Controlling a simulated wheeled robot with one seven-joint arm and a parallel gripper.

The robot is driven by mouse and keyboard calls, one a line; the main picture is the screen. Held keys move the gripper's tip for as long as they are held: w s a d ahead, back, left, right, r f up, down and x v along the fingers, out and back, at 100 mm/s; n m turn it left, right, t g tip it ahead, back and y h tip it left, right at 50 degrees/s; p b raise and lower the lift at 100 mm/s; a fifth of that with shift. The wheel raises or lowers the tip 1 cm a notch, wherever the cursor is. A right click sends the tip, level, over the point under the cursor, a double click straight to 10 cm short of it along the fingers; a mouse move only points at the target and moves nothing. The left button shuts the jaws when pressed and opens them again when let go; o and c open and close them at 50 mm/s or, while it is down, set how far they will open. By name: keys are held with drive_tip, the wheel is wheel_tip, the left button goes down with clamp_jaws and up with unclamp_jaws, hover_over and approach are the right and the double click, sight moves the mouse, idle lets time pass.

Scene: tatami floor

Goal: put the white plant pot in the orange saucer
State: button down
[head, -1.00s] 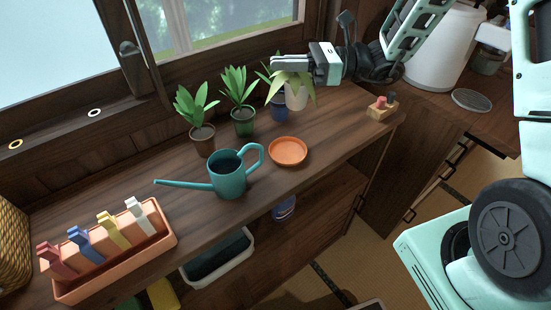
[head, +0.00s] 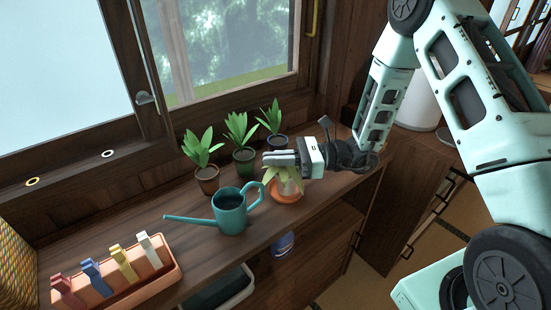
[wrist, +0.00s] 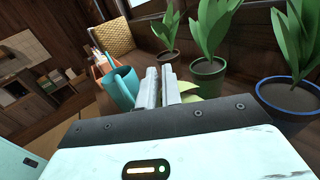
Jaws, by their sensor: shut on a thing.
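The white plant pot (head: 290,187), with drooping yellow-green leaves, is under my gripper (head: 279,158) and partly hidden by its leaves. My gripper is shut on it. The orange saucer (head: 279,198) is on the wooden counter, directly below the pot in the head view and partly covered by it. I cannot tell whether the pot's base touches the saucer. In the wrist view my gripper's fingers (wrist: 162,86) show with a few of the pot's leaves (wrist: 190,92) beside them; the pot and saucer are hidden there.
A teal watering can (head: 230,212) stands just left of the saucer. Potted plants in brown (head: 207,180), green (head: 245,162) and blue (head: 278,143) pots stand behind. An orange planter (head: 130,293) with colored tags is at the front left. The counter's front edge is near the saucer.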

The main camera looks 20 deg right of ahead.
drive_tip(key=shift+f, duration=0.2)
drive_tip(key=c, duration=1.6)
unclamp_jaws()
